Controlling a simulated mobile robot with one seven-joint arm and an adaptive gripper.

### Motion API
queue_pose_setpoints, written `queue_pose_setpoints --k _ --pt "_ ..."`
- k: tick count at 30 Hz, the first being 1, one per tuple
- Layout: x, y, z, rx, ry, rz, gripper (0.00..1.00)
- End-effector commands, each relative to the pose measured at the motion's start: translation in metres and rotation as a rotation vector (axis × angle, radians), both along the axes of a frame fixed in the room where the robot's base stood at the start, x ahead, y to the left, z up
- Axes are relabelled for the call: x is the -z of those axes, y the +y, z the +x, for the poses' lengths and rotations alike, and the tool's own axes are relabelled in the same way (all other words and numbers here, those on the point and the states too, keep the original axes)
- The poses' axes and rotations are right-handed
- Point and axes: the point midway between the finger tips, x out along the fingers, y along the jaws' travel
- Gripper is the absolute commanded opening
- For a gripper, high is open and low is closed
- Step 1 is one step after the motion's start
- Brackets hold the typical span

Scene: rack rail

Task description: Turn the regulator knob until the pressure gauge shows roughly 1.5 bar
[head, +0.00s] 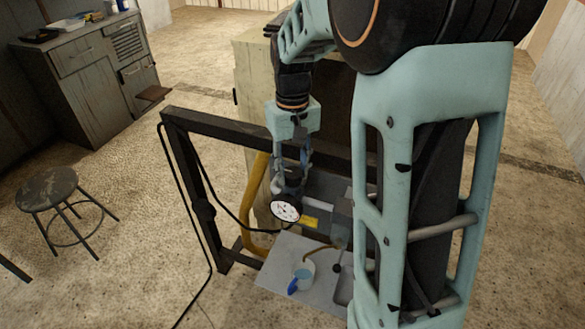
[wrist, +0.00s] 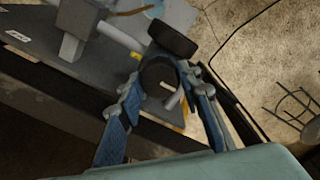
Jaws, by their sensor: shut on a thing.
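The pressure gauge (head: 285,211) has a white round face in a dark rim and sits just below my gripper in the head view. Its needle is too small to read. In the wrist view the gauge (wrist: 172,37) shows edge-on as a black disc beyond the fingers. The regulator knob (wrist: 156,72) is a dark round piece between my two blue fingers. My gripper (wrist: 160,80) is shut on it, with a finger on each side. In the head view my gripper (head: 291,178) points down over the knob, which is mostly hidden there.
A dark metal frame (head: 185,135) stands around the unit, with a yellow hose (head: 255,195) and black cables beside it. A grey plate (head: 268,276) below carries a pale cup with a blue piece (head: 293,286). A stool (head: 47,188) and cabinet (head: 90,80) stand left, with open floor between.

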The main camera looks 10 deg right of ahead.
Motion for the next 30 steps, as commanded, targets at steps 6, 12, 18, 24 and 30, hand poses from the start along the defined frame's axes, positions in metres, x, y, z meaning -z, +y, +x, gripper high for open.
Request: queue_pose_setpoints --k 6,12,18,24,30 --pt "-0.001 0.000 0.001 0.002 -0.003 0.001 0.08" --pt "-0.001 0.000 0.001 0.001 -0.003 0.000 0.40" --pt "0.000 0.000 0.000 0.001 -0.002 0.000 0.50" --pt "-0.002 0.000 0.000 0.001 -0.001 0.000 0.50" --pt "-0.028 0.000 0.001 0.001 -0.006 0.000 0.50"
